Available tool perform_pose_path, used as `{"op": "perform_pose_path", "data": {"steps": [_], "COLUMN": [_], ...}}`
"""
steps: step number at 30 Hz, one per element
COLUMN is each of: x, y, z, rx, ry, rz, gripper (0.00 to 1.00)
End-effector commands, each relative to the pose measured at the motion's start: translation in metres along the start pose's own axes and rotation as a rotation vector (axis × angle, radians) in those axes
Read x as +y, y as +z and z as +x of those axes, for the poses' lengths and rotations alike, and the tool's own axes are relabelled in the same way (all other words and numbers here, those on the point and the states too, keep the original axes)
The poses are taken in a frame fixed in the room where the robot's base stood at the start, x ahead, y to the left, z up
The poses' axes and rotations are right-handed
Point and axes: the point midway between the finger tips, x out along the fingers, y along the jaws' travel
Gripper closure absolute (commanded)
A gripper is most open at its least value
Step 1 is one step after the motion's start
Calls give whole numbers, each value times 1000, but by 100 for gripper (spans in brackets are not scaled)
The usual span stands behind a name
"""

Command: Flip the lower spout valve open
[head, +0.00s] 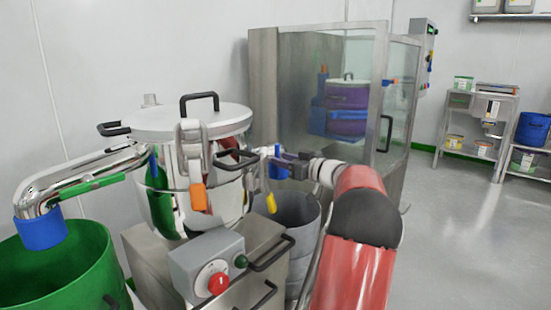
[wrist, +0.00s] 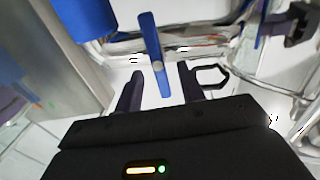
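A steel vessel (head: 165,200) with a lid stands in the left half of the head view. My gripper (head: 272,162) is at its right side. In the wrist view, a blue lever (wrist: 155,50) with a round pivot stands in front of my gripper (wrist: 160,85). The lever's near end reaches between my two dark fingers, with a visible gap on each side. My fingers are apart. An orange handle (head: 198,198) and a yellow handle (head: 271,203) hang on the vessel in the head view. I cannot tell which handle belongs to the lower spout valve.
A control box (head: 210,265) with a red knob is in front of the vessel. A green bin (head: 75,265) stands under a blue-ended pipe (head: 40,232) at left. A grey bin (head: 290,220) is below my gripper. A glazed enclosure (head: 300,75) stands behind; open floor lies right.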

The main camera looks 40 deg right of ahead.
Motion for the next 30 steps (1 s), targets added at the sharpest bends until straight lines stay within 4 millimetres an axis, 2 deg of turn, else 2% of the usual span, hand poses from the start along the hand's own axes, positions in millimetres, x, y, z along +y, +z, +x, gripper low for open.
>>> {"op": "perform_pose_path", "data": {"steps": [6,16,25,30], "x": [0,0,0,0], "y": [0,0,0,0], "z": [26,30,30,30], "rx": [0,-1,0,0], "ry": [-1,1,1,1], "rz": [-1,-1,-1,-4], "gripper": [61,61,99,100]}}
